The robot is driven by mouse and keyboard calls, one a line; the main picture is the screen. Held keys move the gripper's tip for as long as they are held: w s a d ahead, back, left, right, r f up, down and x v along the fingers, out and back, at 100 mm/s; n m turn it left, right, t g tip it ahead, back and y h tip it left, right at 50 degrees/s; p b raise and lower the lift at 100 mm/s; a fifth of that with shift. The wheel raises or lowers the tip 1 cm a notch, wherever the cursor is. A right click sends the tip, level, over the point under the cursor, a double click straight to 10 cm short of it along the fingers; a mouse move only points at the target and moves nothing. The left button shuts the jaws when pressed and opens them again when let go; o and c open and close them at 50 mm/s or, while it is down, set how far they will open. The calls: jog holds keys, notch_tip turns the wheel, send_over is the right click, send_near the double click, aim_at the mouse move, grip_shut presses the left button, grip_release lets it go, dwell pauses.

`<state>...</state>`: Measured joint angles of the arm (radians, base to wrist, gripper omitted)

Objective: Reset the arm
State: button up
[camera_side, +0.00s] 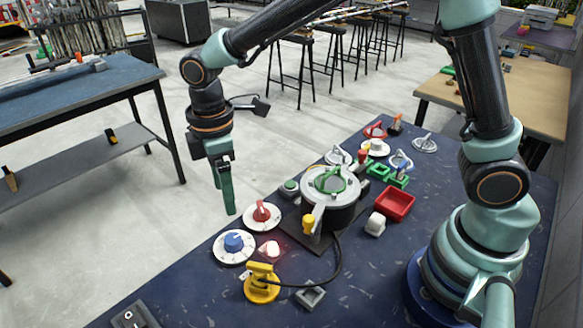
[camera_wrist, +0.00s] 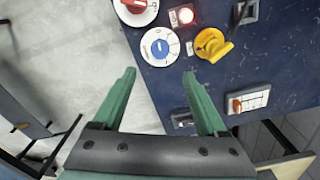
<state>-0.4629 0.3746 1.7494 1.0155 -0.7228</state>
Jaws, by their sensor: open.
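My gripper (camera_side: 229,209) hangs from my raised arm, fingers pointing down, beyond the left edge of the dark blue worktable (camera_side: 355,262) in the side view. In the wrist view, its two green fingers (camera_wrist: 160,74) stand wide apart with nothing between them. They appear above the grey floor and the table's edge. The white dial with a blue knob (camera_side: 234,243) and the dial with a red knob (camera_side: 262,215) are the nearest table things. The blue-knob dial also shows beyond the fingertips in the wrist view (camera_wrist: 160,47). Nothing touches the gripper.
A grey round device with a green handle (camera_side: 331,184) stands mid-table. Near it are a red tray (camera_side: 396,205), a yellow-handled device (camera_side: 261,286), and a lit red button (camera_side: 269,249). Another workbench (camera_side: 75,88) stands at left. Open floor lies between the tables.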

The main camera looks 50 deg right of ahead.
jog(key=s+d+r+m+t, duration=0.2)
jog(key=s+d+r+m, duration=0.1)
jog(key=d, duration=0.3)
jog(key=s+d+r+m+t, duration=0.1)
jog(key=s+d+r+m, duration=0.2)
jog(key=d+m, duration=0.3)
jog(key=s+d+r+m+t, duration=0.2)
jog(key=s+d+r+m, duration=0.1)
jog(key=d, duration=0.4)
jog(key=shift+s+r+m+t, duration=0.3)
jog(key=shift+s+r+m, duration=0.05)
jog(key=shift+r+m, duration=0.5)
